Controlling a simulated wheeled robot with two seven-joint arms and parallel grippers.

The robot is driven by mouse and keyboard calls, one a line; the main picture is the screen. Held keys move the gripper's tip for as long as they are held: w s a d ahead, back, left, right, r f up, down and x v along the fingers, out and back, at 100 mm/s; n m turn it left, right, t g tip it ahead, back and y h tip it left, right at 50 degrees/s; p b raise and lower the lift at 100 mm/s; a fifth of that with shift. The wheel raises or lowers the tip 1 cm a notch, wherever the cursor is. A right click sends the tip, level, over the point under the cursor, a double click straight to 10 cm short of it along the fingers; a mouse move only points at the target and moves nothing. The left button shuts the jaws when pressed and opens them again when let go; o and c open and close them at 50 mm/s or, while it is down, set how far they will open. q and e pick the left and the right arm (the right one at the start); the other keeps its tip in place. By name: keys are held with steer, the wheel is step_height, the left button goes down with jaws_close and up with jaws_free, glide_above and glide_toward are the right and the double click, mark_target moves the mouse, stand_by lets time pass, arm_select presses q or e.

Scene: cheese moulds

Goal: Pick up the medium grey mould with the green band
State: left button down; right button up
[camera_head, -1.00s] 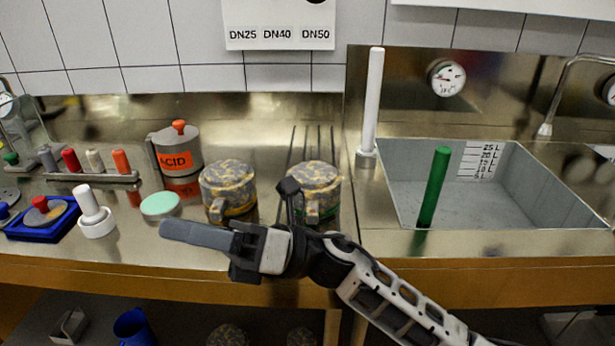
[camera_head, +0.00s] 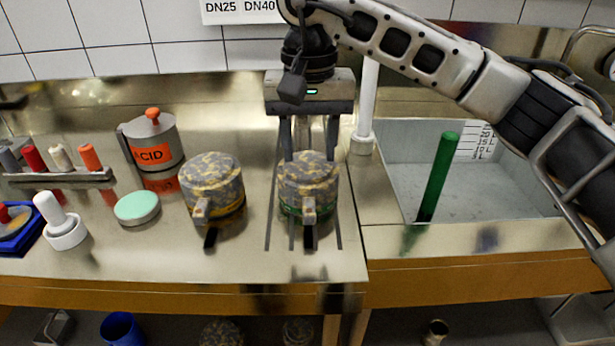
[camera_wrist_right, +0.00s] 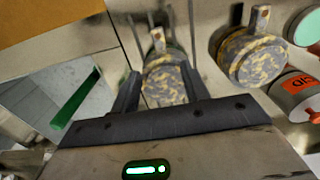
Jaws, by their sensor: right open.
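The grey mould with the green band (camera_head: 308,180) stands on the steel counter, mottled grey and yellow, its handle facing the front edge. It also shows in the right wrist view (camera_wrist_right: 164,82). My right gripper (camera_head: 308,152) points down over it from behind, open. In the right wrist view the two fingers (camera_wrist_right: 160,92) stand on either side of the mould. I cannot tell whether they touch it. A similar mould with a yellow band (camera_head: 213,185) stands to its left and shows in the right wrist view (camera_wrist_right: 252,58). My left gripper is not in view.
The sink (camera_head: 400,195) with a green rod (camera_head: 438,178) lies to the right. A white post (camera_head: 366,110) stands close behind right. A mint-green disc (camera_head: 137,207) and an ACID can (camera_head: 152,142) stand left. The counter in front of the moulds is clear.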

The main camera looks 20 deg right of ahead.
mark_target(309, 202)
step_height(309, 202, down, 12)
steer(key=shift+s+r+p, duration=0.1)
steer(key=shift+r+p, duration=0.05)
steer(key=shift+p, duration=0.8)
jaws_close()
